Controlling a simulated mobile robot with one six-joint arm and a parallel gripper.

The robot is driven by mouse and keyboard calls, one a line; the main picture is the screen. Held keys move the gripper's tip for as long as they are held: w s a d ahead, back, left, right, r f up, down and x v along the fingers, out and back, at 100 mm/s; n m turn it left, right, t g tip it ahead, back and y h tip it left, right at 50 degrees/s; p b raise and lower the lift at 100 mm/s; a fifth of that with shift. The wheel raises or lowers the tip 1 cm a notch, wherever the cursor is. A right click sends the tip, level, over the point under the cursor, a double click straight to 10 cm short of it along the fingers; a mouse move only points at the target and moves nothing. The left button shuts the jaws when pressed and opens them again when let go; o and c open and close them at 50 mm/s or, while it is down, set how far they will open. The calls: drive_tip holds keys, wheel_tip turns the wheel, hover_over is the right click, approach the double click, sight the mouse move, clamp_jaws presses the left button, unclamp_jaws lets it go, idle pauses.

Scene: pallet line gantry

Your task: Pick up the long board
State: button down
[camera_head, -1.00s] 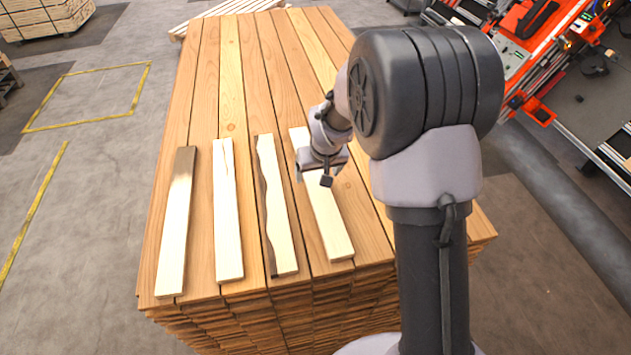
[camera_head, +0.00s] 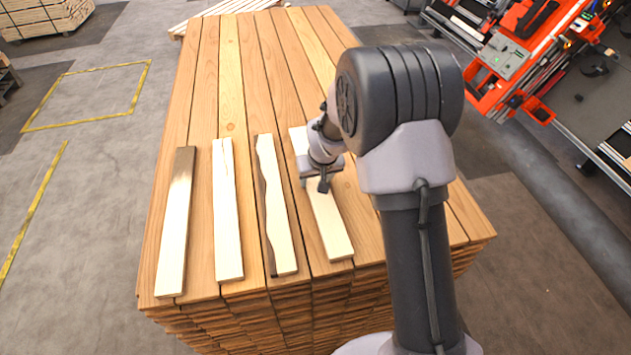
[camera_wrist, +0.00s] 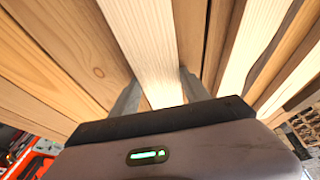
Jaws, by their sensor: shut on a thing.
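Several pale boards lie side by side on a stack of brown planks. The rightmost pale board (camera_head: 326,225) is under my gripper (camera_head: 320,182) in the head view. In the wrist view, this board (camera_wrist: 148,45) runs between the two fingers of my gripper (camera_wrist: 158,92), which is shut on it across its width. The board looks still at the level of the stack; I cannot tell whether it is raised. The other pale boards are one with a dark end (camera_head: 174,230), one with a crack (camera_head: 227,215) and one with a wavy dark edge (camera_head: 277,205).
The plank stack (camera_head: 210,95) fills the middle, its top flat and mostly bare beyond the boards. An orange machine (camera_head: 510,60) stands at the upper right. A yellow floor outline (camera_head: 85,95) marks open floor at the left.

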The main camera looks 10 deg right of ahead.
sight(315, 184)
drive_tip(key=shift+r, duration=0.15)
drive_tip(key=shift+r, duration=0.3)
drive_tip(key=v, duration=0.2)
drive_tip(key=shift+a+r, duration=0.25)
drive_tip(key=shift+r, duration=0.15)
drive_tip(key=s+a+b, duration=0.1)
drive_tip(key=s+a, duration=0.1)
drive_tip(key=s, duration=0.2)
drive_tip(key=s+a+r+b, duration=0.1)
drive_tip(key=s+a, duration=0.2)
drive_tip(key=s, duration=0.1)
drive_tip(key=s+a+b, duration=0.1)
drive_tip(key=s+a, duration=0.1)
drive_tip(key=s, duration=0.3)
drive_tip(key=shift+a+r, duration=0.15)
drive_tip(key=shift+s, duration=0.2)
